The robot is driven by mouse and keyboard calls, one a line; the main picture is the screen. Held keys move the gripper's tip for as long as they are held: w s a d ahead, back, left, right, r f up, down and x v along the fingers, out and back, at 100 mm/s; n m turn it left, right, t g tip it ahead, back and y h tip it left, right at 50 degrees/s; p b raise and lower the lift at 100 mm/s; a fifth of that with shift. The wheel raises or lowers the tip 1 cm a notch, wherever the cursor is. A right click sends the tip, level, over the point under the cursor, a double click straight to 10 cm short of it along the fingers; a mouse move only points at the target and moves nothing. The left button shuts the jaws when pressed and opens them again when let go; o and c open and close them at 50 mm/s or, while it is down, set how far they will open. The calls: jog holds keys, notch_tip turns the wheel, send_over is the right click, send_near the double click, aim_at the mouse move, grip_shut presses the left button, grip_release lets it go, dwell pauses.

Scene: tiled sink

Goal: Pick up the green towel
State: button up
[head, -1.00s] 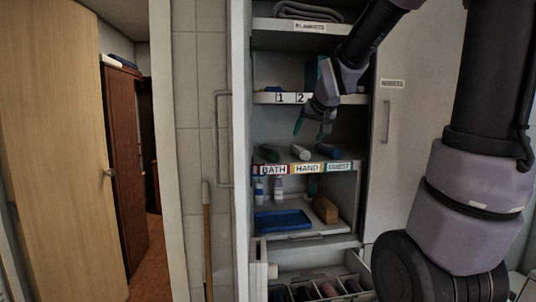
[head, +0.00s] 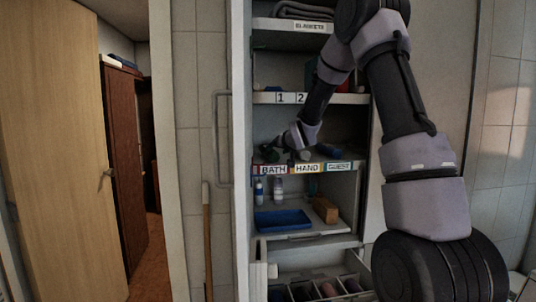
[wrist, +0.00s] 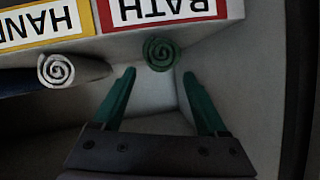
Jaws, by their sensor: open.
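The green towel (head: 269,154) is a rolled towel on the shelf above the BATH label in the head view. In the wrist view its spiral end (wrist: 162,54) faces the camera, below the upside-down BATH label. My gripper (wrist: 159,73) is open and empty, with its two green fingers on either side of the towel's line. The fingertips appear just short of the roll's end, and I cannot tell whether they touch it. In the head view my gripper (head: 281,145) reaches into the shelf right beside the green towel and partly covers it.
A pale rolled towel (head: 304,155) lies to the right, also seen in the wrist view (wrist: 58,70). A blue roll (head: 329,150) lies farther right. The numbered shelf (head: 325,99) is above. A blue tray (head: 283,221), bottles and an open drawer are below.

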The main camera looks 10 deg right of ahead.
aim_at(272, 155)
jog(key=x, duration=0.2)
jog(key=f+x, duration=0.1)
jog(key=x, duration=0.2)
jog(key=shift+s+a, duration=0.15)
jog(key=shift+s, duration=0.15)
jog(key=shift+w+f, duration=0.15)
jog(key=shift+w, duration=0.25)
jog(key=c, duration=1.1)
